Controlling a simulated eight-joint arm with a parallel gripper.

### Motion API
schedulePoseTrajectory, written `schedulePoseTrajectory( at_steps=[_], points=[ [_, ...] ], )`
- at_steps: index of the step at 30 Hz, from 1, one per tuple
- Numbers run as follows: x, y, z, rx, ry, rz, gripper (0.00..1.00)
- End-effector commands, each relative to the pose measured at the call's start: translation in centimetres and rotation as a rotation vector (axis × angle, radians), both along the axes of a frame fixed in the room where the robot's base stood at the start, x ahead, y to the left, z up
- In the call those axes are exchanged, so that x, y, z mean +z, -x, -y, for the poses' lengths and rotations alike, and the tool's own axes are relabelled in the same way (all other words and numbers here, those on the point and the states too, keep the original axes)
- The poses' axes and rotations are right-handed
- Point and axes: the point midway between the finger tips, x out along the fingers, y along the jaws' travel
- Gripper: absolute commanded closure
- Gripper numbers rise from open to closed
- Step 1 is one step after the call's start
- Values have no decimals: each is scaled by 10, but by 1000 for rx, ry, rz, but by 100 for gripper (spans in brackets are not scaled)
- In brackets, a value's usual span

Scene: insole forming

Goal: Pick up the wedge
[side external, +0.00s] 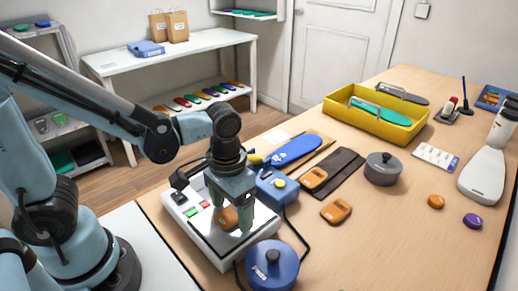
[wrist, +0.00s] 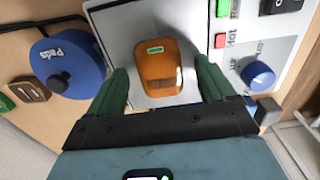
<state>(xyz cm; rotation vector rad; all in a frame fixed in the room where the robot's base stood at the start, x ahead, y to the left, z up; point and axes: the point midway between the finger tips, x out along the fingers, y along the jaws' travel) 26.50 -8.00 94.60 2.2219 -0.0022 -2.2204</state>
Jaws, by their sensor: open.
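An orange, rounded block with a small green label, which looks like the wedge (wrist: 160,72), lies on the metal plate of a white heater unit (side external: 197,237). In the side view it shows as an orange-brown shape (side external: 227,219), partly hidden by my gripper (side external: 231,215). In the wrist view my gripper (wrist: 161,75) is open, with one green finger on each side of the block. I see gaps between the fingers and the block, and the fingers are not closed on it.
A blue round tin marked "Pads" (side external: 272,267) stands close beside the heater, with a cable near it. A blue box (side external: 277,187) is behind. Other orange pieces (side external: 336,211) lie to the right. A grey pot (side external: 383,169) and a yellow tray (side external: 352,125) stand farther off.

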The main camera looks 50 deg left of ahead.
Motion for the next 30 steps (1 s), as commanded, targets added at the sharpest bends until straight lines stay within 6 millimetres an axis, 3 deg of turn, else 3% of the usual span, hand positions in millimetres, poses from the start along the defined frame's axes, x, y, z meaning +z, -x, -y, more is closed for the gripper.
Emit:
schedulePoseTrajectory(
  at_steps=[2,12,15,30],
  points=[
    [0,0,0,0,0,0,22],
    [0,0,0,0,0,0,74],
    [0,0,0,0,0,0,81],
    [12,0,0,0,0,0,82]
  ],
)
